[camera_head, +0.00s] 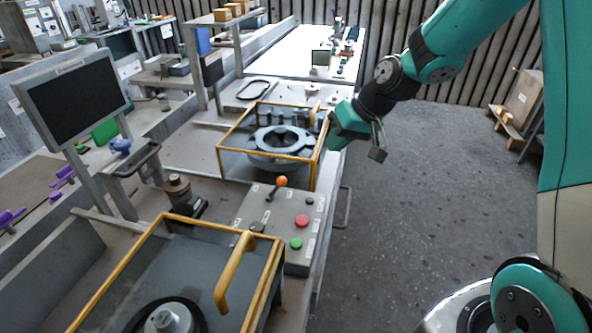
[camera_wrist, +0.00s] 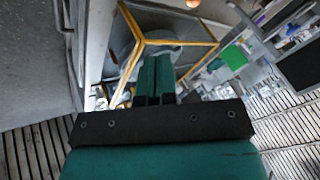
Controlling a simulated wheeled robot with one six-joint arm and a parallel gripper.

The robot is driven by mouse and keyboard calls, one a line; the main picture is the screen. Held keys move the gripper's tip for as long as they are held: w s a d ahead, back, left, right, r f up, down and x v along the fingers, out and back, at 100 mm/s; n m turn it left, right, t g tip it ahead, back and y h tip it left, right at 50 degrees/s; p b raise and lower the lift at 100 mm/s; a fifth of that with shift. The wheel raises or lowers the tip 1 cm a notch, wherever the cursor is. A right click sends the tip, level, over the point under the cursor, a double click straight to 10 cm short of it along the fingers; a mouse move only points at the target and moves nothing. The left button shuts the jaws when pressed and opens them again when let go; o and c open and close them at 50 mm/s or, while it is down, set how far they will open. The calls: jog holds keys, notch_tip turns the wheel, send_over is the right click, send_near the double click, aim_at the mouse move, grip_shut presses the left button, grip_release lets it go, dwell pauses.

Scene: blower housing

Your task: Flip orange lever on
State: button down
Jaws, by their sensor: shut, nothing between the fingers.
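The orange lever (camera_head: 282,181) has a round orange knob on a dark, tilted stem. It stands at the far end of a grey control box (camera_head: 262,215), and the knob leans up and to the right in the head view. An orange patch at the top edge of the wrist view (camera_wrist: 268,12) may be this knob, but it is cut off. My gripper (camera_head: 335,138) is in the air beyond and to the right of the lever, clearly apart from it. In the wrist view its two teal fingers (camera_wrist: 154,80) are together and empty.
The box carries a red button (camera_head: 302,221) and a green button (camera_head: 296,243). A yellow-framed clear cover (camera_head: 222,152) stands behind it, close to my gripper. Another with a yellow handle (camera_head: 232,270) stands in front. A monitor (camera_head: 73,97) is at left. Open floor (camera_head: 420,200) lies right.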

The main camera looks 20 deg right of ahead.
jog(key=p, duration=0.3)
send_near(277, 189)
jog(key=w+d+f, duration=0.1)
jog(key=d+f, duration=0.1)
jog(key=w+d+f, duration=0.1)
jog(key=d, duration=0.1)
jog(key=shift+w+d+f, duration=0.1)
jog(key=shift+w, duration=0.2)
jog(key=a+p, duration=0.1)
jog(key=a, duration=0.1)
jog(key=shift+a+f, duration=0.1)
jog(key=shift+a, duration=0.2)
jog(key=shift+a+f+p, duration=0.3)
jog(key=shift+a, duration=0.3)
jog(key=shift+r, duration=0.1)
